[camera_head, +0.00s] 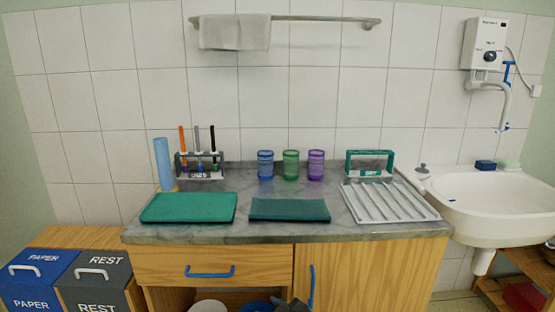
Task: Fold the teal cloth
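The teal cloth (289,209) appears to be the dark teal rectangle lying flat near the front edge of the grey countertop, in the middle. Its front edge looks thicker and darker; I cannot tell how many layers it has. A brighter green, tray-like rectangle (188,207) lies to its left, apart from it. Neither of my grippers can be made out in the head view, and nothing touches the cloth.
Blue, green (290,165) and purple cups stand behind the cloth. A rack of brushes (199,166) and a blue roll (164,164) stand back left. A ribbed white drying tray (390,203) lies right, before a teal "DRY" rack (370,162). A sink (490,207) is far right.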

